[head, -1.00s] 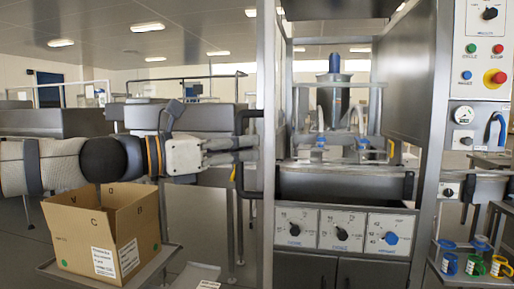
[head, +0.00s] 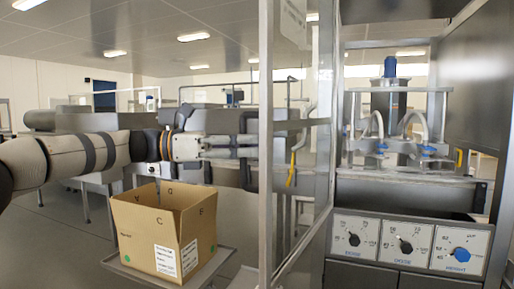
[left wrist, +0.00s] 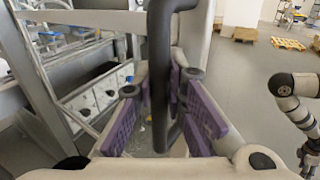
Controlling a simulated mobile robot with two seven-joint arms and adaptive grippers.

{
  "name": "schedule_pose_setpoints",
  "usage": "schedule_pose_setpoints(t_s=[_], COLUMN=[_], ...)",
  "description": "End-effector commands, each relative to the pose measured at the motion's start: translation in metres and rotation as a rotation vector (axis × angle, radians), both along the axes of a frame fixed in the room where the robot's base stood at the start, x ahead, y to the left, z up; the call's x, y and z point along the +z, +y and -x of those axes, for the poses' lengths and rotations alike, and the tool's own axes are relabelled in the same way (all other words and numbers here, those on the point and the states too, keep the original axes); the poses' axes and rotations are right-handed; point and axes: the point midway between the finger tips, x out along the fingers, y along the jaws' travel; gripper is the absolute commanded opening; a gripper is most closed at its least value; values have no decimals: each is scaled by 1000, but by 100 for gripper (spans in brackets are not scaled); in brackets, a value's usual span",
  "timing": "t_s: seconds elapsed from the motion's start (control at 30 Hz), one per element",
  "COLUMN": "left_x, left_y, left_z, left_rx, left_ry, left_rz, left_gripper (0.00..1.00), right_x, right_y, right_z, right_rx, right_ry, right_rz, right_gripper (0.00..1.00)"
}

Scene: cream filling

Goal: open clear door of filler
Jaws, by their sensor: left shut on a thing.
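The filler (head: 402,180) fills the right half of the head view. Its clear door (head: 295,150) stands swung out at an angle on the filler's left side, with a metal frame and a see-through panel. The dark handle (head: 247,177) is on the door's outer edge. My left gripper (head: 243,146) comes in from the left and is shut on this handle. In the left wrist view, the dark handle (left wrist: 160,50) runs down between the purple finger pads of my left gripper (left wrist: 168,105).
An open cardboard box (head: 165,232) stands on a metal stand (head: 214,262) below my left arm. Knobs (head: 407,246) line the filler's front. Blue-fitted nozzles (head: 402,144) stand inside. Other metal equipment is behind the arm. Open floor shows at right in the left wrist view.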

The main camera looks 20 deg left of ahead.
Motion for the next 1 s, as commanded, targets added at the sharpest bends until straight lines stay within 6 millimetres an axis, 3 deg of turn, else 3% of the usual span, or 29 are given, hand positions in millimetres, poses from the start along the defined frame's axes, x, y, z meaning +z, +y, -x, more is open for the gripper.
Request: schedule_pose_setpoints(t_s=[0.37,0.4,0.5,0.83,1.0], left_x=[-5,-5,-4,-1,0], left_y=[1,1,1,6,41], left_z=[1,1,1,2,16], left_rx=[-11,-11,-9,-5,-1], left_ry=[10,10,7,2,1], left_rz=[-5,-5,-3,-1,0], left_gripper=[0,14,33,33,33], right_x=[-1,-1,-1,0,0], right_y=[0,0,0,0,0], right_z=[1,1,1,0,0], right_rx=[0,0,0,0,0], right_ry=[2,2,2,1,1], right_rz=[0,0,0,0,0], right_gripper=[40,40,40,40,40])
